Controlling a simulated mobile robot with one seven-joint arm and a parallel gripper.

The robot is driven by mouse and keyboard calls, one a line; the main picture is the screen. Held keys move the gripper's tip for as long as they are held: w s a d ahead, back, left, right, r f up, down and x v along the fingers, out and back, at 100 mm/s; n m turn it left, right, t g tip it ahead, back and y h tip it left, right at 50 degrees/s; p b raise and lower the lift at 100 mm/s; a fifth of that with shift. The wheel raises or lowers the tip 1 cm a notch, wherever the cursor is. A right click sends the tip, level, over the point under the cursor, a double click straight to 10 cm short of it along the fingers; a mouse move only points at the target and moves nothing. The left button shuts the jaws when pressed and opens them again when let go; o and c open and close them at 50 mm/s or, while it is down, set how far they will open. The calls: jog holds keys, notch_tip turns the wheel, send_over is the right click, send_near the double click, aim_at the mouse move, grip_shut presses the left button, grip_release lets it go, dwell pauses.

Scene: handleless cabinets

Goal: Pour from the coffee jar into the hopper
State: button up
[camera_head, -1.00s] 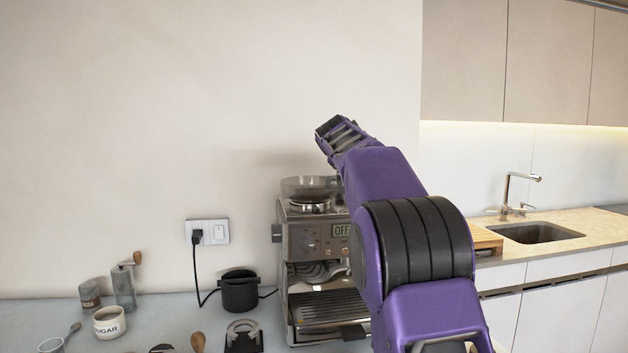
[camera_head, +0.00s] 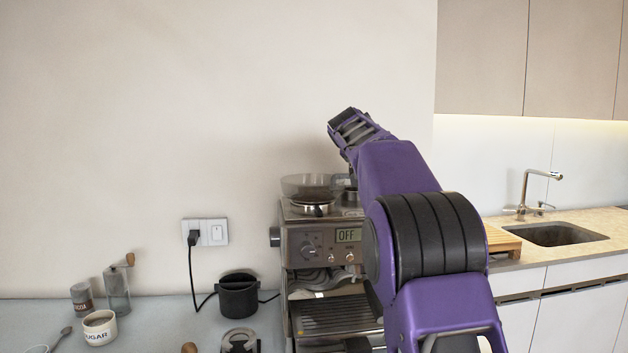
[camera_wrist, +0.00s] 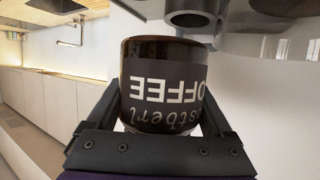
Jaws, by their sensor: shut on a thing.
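The coffee jar (camera_wrist: 163,90), dark with a black label reading COFFEE, is between the two fingers of my gripper (camera_wrist: 160,135) in the wrist view. Its lettering is upside down there, but so is the kitchen behind it, so the jar looks roughly upright. In the head view my gripper (camera_head: 354,127) is above and to the right of the hopper (camera_head: 308,184), apart from it. The hopper is a clear round bowl on top of the coffee machine (camera_head: 320,250). The jar's mouth and contents are hidden.
A power cord runs from the wall socket (camera_head: 204,232). A sink (camera_head: 555,234) is at the right.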

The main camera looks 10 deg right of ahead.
jog(key=shift+a+r, duration=0.1)
jog(key=shift+r, duration=0.1)
jog(key=shift+w+a+r+n+h+p, duration=0.1)
jog(key=shift+a+r+n+h+p, duration=0.3)
jog(key=shift+n+h, duration=0.25)
jog(key=shift+w+a+r+n+h+p, duration=0.15)
jog(key=shift+a+n+h+p, duration=0.25)
jog(key=shift+n, duration=0.35)
jog(key=shift+w+a+r+n+h+p, duration=0.1)
jog(key=shift+a+r+n+h+p, duration=0.15)
jog(key=shift+r+p, duration=0.2)
jog(key=shift+a+r+n+h+p, duration=0.1)
jog(key=shift+r+n+p, duration=0.15)
jog(key=shift+r+p, duration=0.2)
jog(key=n, duration=0.1)
jog(key=n+h, duration=0.1)
jog(key=a+n, duration=0.1)
jog(key=shift+w+f+h+b, duration=0.25)
jog(key=shift+f+h+b, duration=0.05)
jog(key=shift+f+h, duration=0.1)
jog(key=shift+f+n+t+h+b, duration=0.25)
jog(key=shift+n+b, duration=0.1)
jog(key=shift+n, duration=0.3)
jog(key=shift+f+n+t+h+b, duration=0.15)
jog(key=shift+f+n+h+b, duration=0.15)
jog(key=shift+n, duration=0.35)
